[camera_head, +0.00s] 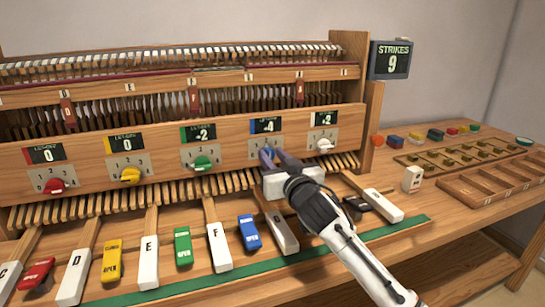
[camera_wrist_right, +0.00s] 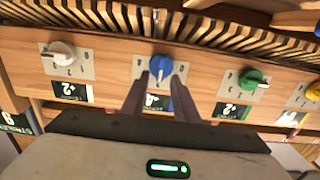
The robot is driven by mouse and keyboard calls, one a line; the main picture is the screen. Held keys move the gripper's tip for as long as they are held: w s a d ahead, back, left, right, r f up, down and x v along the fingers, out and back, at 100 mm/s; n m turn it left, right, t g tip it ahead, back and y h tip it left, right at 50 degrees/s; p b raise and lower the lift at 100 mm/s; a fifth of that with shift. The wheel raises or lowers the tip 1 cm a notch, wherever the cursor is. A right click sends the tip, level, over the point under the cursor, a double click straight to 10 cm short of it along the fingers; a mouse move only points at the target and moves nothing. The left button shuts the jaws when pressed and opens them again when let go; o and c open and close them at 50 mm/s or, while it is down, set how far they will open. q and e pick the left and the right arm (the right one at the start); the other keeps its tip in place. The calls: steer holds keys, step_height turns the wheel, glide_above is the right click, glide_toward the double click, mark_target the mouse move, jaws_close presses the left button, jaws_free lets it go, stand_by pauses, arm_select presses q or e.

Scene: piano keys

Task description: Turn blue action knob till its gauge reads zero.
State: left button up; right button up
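The blue knob (camera_head: 267,152) is on the wooden front panel, below a gauge (camera_head: 265,126) with a blue tab that appears to read -4. It also shows in the right wrist view (camera_wrist_right: 160,68), which is upside down; its white pointer line is about vertical there. My right gripper (camera_head: 274,156) is at this knob, its two dark fingers (camera_wrist_right: 160,78) on either side of it with a gap between them. I cannot make out whether they touch it. The fingers hide part of the knob and its dial plate. My left gripper is not in view.
Red (camera_head: 54,186), yellow (camera_head: 130,174), green (camera_head: 203,163) and white (camera_head: 325,145) knobs share the panel. Wooden slats and lettered keys lie below. A divided tray (camera_head: 497,178) sits on the right bench.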

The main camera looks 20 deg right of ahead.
steer(key=shift+w, duration=0.35)
jaws_close()
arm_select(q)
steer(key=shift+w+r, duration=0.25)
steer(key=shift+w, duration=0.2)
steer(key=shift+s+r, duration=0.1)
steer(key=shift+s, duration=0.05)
